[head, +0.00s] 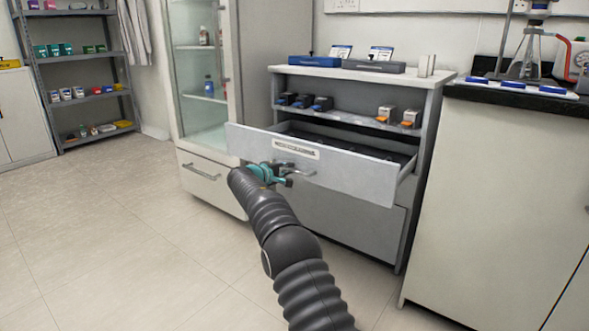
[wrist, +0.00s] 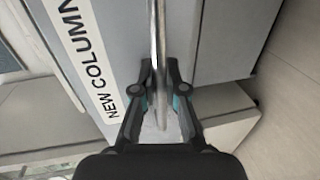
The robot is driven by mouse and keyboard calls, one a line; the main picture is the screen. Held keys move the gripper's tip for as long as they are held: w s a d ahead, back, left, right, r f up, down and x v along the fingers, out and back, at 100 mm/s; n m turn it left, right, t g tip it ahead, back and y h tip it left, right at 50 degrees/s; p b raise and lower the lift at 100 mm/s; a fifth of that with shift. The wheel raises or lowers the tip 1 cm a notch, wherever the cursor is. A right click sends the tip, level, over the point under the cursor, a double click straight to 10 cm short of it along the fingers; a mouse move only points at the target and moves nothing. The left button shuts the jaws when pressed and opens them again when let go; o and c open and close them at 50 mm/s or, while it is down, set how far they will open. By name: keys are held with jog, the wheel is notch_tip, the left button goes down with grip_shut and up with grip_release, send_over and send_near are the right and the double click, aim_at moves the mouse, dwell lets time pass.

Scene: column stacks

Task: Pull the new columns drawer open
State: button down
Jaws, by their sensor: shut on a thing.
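The new columns drawer (head: 345,175) is a pale grey drawer in the grey cabinet, and it stands pulled out from the cabinet. Its white label (head: 296,149) reads "NEW COLUMN..." in the wrist view (wrist: 88,62). A metal bar handle (wrist: 158,50) runs across the drawer front. My gripper (head: 284,174) is at the handle, and its two fingers (wrist: 160,92) are closed around the bar in the wrist view. The dark inside of the drawer shows over its front edge, and its contents cannot be made out.
Above the drawer, a shelf holds small dark boxes (head: 305,101) and orange-fronted boxes (head: 398,116). A closed lower drawer (head: 350,220) is below. A glass-door cabinet (head: 205,80) stands left and a white bench cabinet (head: 500,190) right. The floor (head: 120,230) at left is clear.

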jog(key=shift+s+a, duration=0.45)
jog(key=shift+s, duration=0.05)
jog(key=c, duration=1.2)
grip_release()
jog(key=v, duration=1.2)
jog(key=shift+a+f, duration=0.1)
jog(key=shift+a, duration=0.05)
